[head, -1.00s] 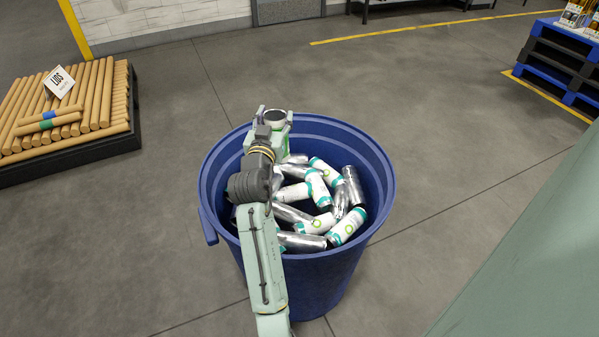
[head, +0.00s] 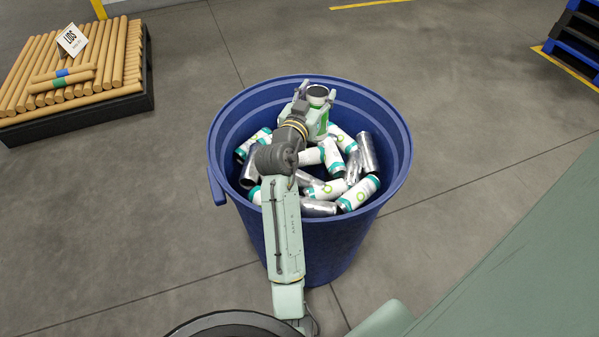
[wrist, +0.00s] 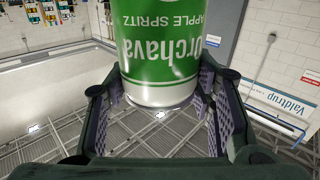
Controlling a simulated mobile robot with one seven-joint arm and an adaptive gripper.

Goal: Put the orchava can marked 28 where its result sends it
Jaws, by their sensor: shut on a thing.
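My gripper (head: 312,101) is above the far part of a large blue bin (head: 222,165), at about rim height. It is shut on the orchava can (head: 317,91), whose dark top shows in the head view. In the wrist view the can (wrist: 161,50) is green with white lettering reading "Orchava APPLE SPRITZ", upside down in the picture, between the two finger pads. No number 28 can be seen on the side facing the camera. The bin holds several white-and-teal cans (head: 327,190) and plain silver cans (head: 368,152) lying in a jumble.
A dark pallet (head: 120,104) of tan cardboard tubes with a "LIDS" sign (head: 72,40) stands at the left. A blue and black pallet (head: 577,38) is at the top right. Grey floor around the bin is clear.

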